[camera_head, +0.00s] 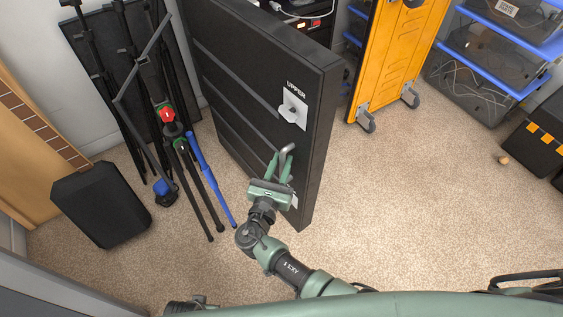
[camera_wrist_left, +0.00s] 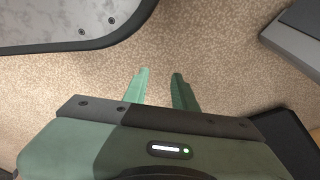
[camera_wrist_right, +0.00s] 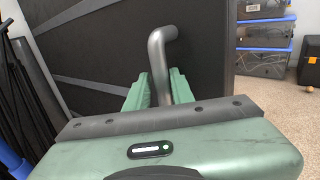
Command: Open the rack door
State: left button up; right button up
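The rack door (camera_head: 262,85) is a tall dark panel with ribs across its inner face and a white "UPPER" plate (camera_head: 293,109). It stands swung out over the carpet. Its grey bent handle (camera_head: 287,151) also shows in the right wrist view (camera_wrist_right: 157,52). My right gripper (camera_head: 279,168) is at the handle, with a green finger on either side of the bar, and looks shut on it. The bar hides part of the contact. My left gripper (camera_wrist_left: 160,76) is over the carpet, its fingers apart and nothing between them; it does not show in the head view.
Black tripods and stands (camera_head: 150,100) and a dark box (camera_head: 101,205) are left of the door. An orange wheeled cart (camera_head: 394,55) and blue-lidded bins (camera_head: 480,75) stand behind right.

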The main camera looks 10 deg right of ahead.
jog(key=shift+s, duration=0.1)
